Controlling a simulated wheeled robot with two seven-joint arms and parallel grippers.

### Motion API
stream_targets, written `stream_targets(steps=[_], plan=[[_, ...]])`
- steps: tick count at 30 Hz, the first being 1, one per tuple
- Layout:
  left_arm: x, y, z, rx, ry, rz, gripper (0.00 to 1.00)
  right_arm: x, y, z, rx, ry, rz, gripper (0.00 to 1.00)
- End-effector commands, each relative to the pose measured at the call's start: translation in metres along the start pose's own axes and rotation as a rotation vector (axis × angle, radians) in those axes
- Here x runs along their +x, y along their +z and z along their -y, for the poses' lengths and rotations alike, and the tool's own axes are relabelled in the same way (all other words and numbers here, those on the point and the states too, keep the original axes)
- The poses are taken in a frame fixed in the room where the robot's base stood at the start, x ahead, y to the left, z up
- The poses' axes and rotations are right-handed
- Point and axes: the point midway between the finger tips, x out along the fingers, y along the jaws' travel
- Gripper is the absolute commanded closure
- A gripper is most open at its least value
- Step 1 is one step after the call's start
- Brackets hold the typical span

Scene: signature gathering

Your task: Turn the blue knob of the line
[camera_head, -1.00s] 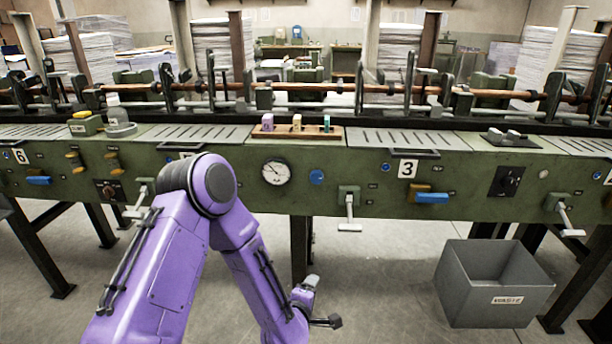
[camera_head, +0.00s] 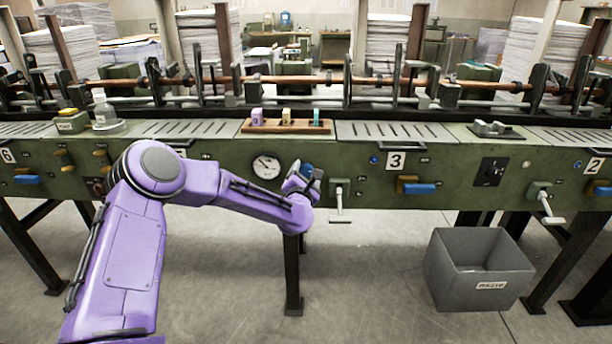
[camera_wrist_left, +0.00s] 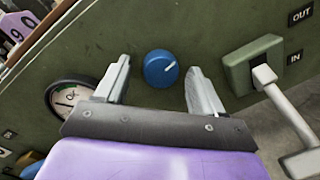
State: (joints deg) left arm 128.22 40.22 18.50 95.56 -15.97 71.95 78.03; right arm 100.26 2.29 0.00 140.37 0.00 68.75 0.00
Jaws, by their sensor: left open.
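The blue knob (camera_wrist_left: 161,68) is round with a white pointer line and sits on the green machine front. In the left wrist view it lies between the two fingers of my open left gripper (camera_wrist_left: 160,85), a little ahead of them; I cannot tell that either finger touches it. In the head view my left gripper (camera_head: 305,182) is at the panel, between the gauge and a lever, and its hand partly hides the blue knob (camera_head: 307,171). My right gripper is not in view.
A round white gauge (camera_head: 266,166) is left of the knob. A white-handled lever (camera_head: 340,202) marked IN and OUT is right of it. A wooden rack (camera_head: 287,127) stands on the ledge above. A grey waste bin (camera_head: 478,270) is on the floor at the right.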

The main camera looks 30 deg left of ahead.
Motion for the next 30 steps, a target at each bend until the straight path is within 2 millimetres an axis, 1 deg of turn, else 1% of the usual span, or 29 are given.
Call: stream_targets(steps=[5,6,8,9,11,13,20,26,30], plan=[[0.0002,0.0,0.0007,0.0,-0.001,0.0,0.32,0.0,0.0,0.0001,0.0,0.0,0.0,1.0],[0.0002,0.0001,0.0008,0.001,-0.001,0.0,0.35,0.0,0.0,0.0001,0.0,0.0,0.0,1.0],[0.0001,0.0001,0.0008,0.001,-0.001,0.0,0.54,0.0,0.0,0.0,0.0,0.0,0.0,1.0],[0.0001,0.0001,0.0009,0.001,-0.001,0.0,0.67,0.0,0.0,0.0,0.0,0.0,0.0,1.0],[0.0,0.0001,0.0009,0.001,-0.002,0.0,0.87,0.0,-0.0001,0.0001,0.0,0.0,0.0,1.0],[-0.0017,0.0019,0.0031,0.001,-0.002,0.0,0.88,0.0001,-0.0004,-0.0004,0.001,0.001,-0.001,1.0],[-0.0004,0.0011,0.0013,0.031,-0.005,-0.001,0.87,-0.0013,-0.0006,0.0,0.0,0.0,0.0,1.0],[-0.0004,0.002,0.0004,0.13,-0.011,-0.008,0.87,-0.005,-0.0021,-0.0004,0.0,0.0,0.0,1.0],[-0.0004,0.0023,-0.0001,0.228,-0.017,-0.015,0.87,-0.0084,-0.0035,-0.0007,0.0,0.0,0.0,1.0]])
